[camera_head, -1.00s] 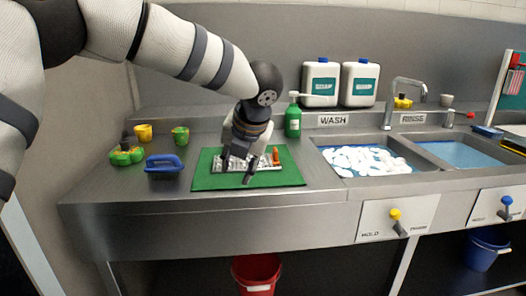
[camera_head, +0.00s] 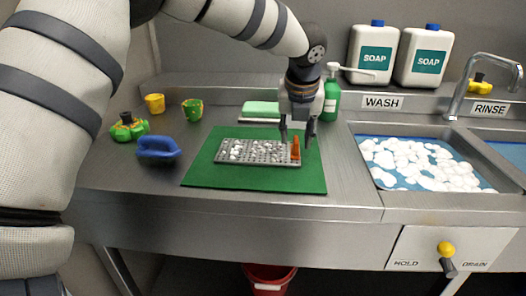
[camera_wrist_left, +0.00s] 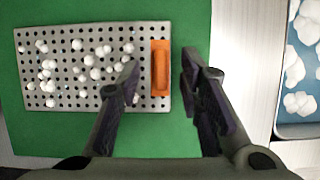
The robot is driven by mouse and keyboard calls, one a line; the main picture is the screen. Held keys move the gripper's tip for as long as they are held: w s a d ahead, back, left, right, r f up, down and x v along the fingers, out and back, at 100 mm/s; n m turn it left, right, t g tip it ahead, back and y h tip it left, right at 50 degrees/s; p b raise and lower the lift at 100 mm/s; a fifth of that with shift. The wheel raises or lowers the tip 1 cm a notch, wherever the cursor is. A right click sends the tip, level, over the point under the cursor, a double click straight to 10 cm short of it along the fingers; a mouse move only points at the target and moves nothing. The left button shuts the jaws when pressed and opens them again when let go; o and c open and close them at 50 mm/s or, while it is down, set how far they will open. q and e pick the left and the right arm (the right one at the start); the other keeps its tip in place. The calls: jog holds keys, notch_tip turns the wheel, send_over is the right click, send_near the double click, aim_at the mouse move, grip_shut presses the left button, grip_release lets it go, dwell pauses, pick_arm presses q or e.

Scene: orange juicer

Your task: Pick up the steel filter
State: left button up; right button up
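The steel filter (camera_head: 258,151) is a flat perforated grey plate with an orange handle (camera_head: 295,148) at its right end. White lumps lie on it. It rests on a green mat (camera_head: 250,178) on the steel counter. The filter also shows in the left wrist view (camera_wrist_left: 70,95). My left gripper (camera_head: 297,143) points down at the handle end. In the left wrist view, its dark fingers (camera_wrist_left: 160,80) are apart, one over the filter left of the orange handle and the other right of it over the mat. Nothing is held. My right gripper is not in view.
A wash basin (camera_head: 425,165) with white foam lies to the right. A green soap bottle (camera_head: 331,97) and a green sponge (camera_head: 261,109) stand behind the mat. A blue brush (camera_head: 158,148) and yellow and green items are to the left. A red bucket (camera_head: 268,280) is below.

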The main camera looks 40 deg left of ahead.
pick_arm(q)
jog(key=shift+x, duration=1.1)
grip_shut()
